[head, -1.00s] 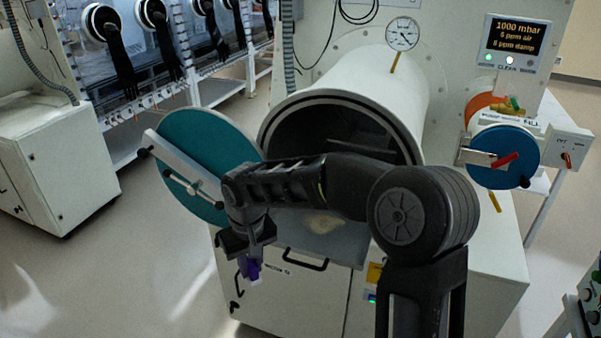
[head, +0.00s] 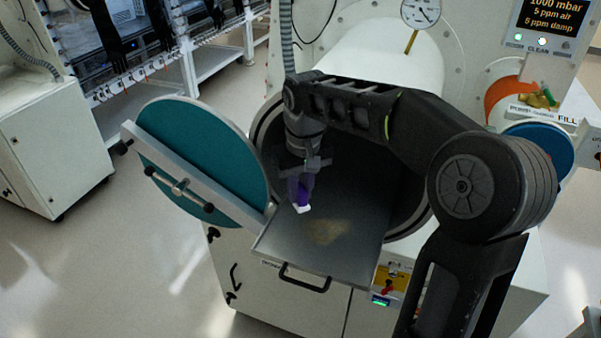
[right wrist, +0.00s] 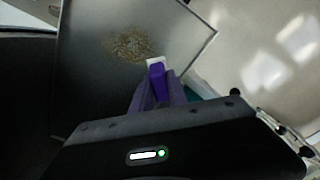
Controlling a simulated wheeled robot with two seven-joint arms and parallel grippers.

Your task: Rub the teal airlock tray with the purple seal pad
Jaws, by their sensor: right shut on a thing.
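The airlock tray (head: 355,262) is grey metal and sticks out of the open chamber with the teal round door. A brownish dusty patch (head: 325,232) lies on it; the patch also shows in the right wrist view (right wrist: 133,45). My right gripper (head: 300,178) is shut on the purple seal pad (head: 299,195), whose end is white. In the right wrist view the pad (right wrist: 157,77) points at the tray (right wrist: 90,75), beside the patch's edge. I cannot tell whether it touches the tray. My left gripper is not in view.
The teal door (head: 205,160) stands swung open left of the tray, with a metal bar across it. The chamber's dark round opening (head: 400,205) surrounds the tray's back. A smaller blue-doored port (head: 540,148) is at the right. Open floor lies at the lower left.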

